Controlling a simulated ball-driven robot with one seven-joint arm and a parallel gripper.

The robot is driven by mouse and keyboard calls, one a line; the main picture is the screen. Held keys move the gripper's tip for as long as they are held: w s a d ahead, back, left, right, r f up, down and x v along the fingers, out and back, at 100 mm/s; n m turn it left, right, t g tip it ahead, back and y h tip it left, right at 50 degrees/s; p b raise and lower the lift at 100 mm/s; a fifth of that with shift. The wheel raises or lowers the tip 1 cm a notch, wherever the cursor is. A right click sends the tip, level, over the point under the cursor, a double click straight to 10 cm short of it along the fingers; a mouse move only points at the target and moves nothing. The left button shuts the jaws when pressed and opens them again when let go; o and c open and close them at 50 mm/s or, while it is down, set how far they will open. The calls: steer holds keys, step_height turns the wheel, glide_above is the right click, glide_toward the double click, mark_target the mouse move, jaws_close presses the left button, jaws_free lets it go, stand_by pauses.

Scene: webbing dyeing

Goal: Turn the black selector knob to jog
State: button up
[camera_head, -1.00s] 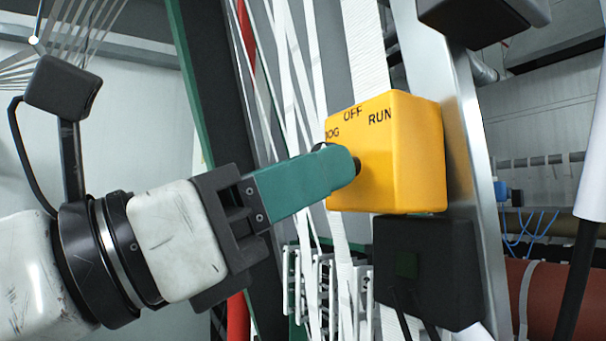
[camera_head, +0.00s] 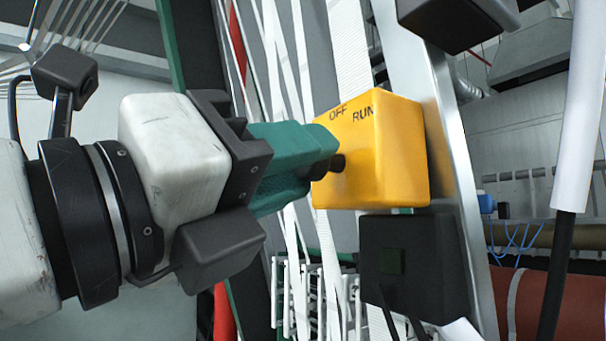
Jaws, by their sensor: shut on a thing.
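The yellow selector box (camera_head: 385,155) is mounted on a metal upright, right of the middle. Its face carries the labels OFF and RUN; the place of the JOG label is hidden behind my gripper. The black selector knob (camera_head: 338,162) shows only in part at the box's front, mostly covered by the green fingers. My gripper (camera_head: 325,160) comes in from the left and is shut on the knob. I cannot tell from here which label the knob points to.
A black box (camera_head: 412,262) with a dark green square and cables sits just below the yellow box. Another dark box (camera_head: 455,20) is above. White webbing strands (camera_head: 352,60) run behind my gripper. A white and black pole (camera_head: 578,110) stands at the right.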

steer(key=shift+s+r+n+g+y+p, duration=0.15)
steer(key=shift+n+y+p, duration=0.5)
steer(key=shift+n, duration=1.3)
steer(key=shift+r+n+g+y+p, duration=0.15)
steer(key=shift+n+y+p, duration=0.5)
steer(key=shift+n, duration=1.35)
steer(key=shift+s+r+n+g+y+p, duration=0.1)
steer(key=shift+r+n+y+p, duration=0.2)
steer(key=shift+n+y, duration=1.15)
steer(key=shift+d+f+n+h, duration=0.15)
steer(key=shift+n+h, duration=0.3)
steer(key=shift+n, duration=0.25)
steer(key=o, duration=1)
steer(key=shift+w, duration=0.1)
steer(key=shift+o, duration=0.2)
steer(key=b+v, duration=0.2)
steer(key=v, duration=0.9)
